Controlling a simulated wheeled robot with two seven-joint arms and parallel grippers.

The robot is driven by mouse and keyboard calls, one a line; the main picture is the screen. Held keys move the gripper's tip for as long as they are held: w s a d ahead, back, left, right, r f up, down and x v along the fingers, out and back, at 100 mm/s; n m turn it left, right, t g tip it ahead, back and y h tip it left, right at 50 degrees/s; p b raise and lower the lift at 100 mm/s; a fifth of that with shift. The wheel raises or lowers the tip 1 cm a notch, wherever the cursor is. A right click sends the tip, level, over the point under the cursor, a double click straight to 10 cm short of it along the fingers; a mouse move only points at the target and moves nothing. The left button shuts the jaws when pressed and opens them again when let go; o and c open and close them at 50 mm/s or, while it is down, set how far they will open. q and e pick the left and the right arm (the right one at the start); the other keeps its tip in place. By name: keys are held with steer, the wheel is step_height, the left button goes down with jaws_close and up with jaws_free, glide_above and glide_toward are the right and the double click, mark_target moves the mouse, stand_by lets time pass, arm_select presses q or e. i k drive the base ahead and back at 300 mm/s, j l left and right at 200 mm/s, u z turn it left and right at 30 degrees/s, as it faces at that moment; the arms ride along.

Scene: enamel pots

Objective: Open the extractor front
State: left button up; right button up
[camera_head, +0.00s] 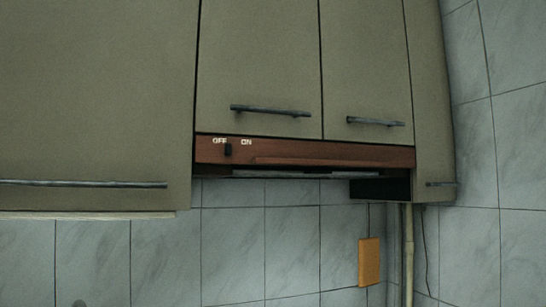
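The extractor front (305,153) is a narrow reddish-brown wooden panel below two grey-green cabinet doors. It carries the white words OFF and ON near its left end, with a small black switch (228,150) under OFF. A ledge runs along the panel's lower part. Below it shows a thin dark and pale underside (300,174). The panel looks flush with the cabinets; I cannot tell for certain whether it is pulled out. Neither of my grippers is in view.
Cabinet doors with dark bar handles (270,110), (375,121) sit above the panel. A large left cabinet (95,100) hangs lower. A dark box (380,188), a pale pipe (408,250) and an orange board (369,262) are at lower right. Tiled wall lies behind.

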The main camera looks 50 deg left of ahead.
mark_target(209, 149)
steer(key=l+u, duration=0.1)
steer(key=u, duration=1.2)
